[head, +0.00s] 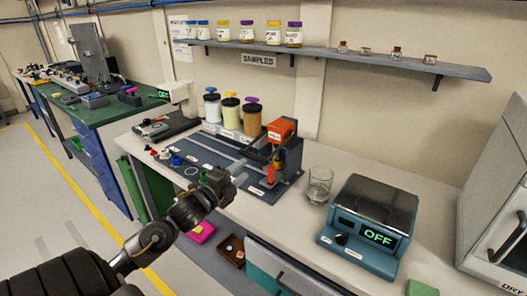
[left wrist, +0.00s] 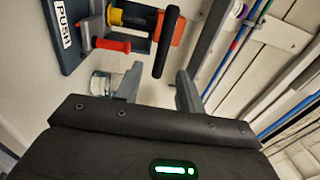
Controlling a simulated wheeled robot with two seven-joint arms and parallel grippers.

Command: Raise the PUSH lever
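The press-like device (head: 285,155) with an orange head (head: 282,130) stands on the bench, with a red grip (head: 270,173) below the head. In the left wrist view a PUSH label (left wrist: 63,25) is on the blue base plate, beside the red grip (left wrist: 112,45). A black bar handle (left wrist: 166,42) stands out there towards my fingers; I cannot tell which of the two is the PUSH lever. My left gripper (head: 238,183) is left of and in front of the device. Its fingers (left wrist: 158,88) are apart and empty, with the black bar's end just beyond them. My right gripper is out of view.
Capped jars (head: 230,113) stand behind the dark board. A shelf (head: 350,55) runs above. Drawers (head: 265,270) are below the bench front.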

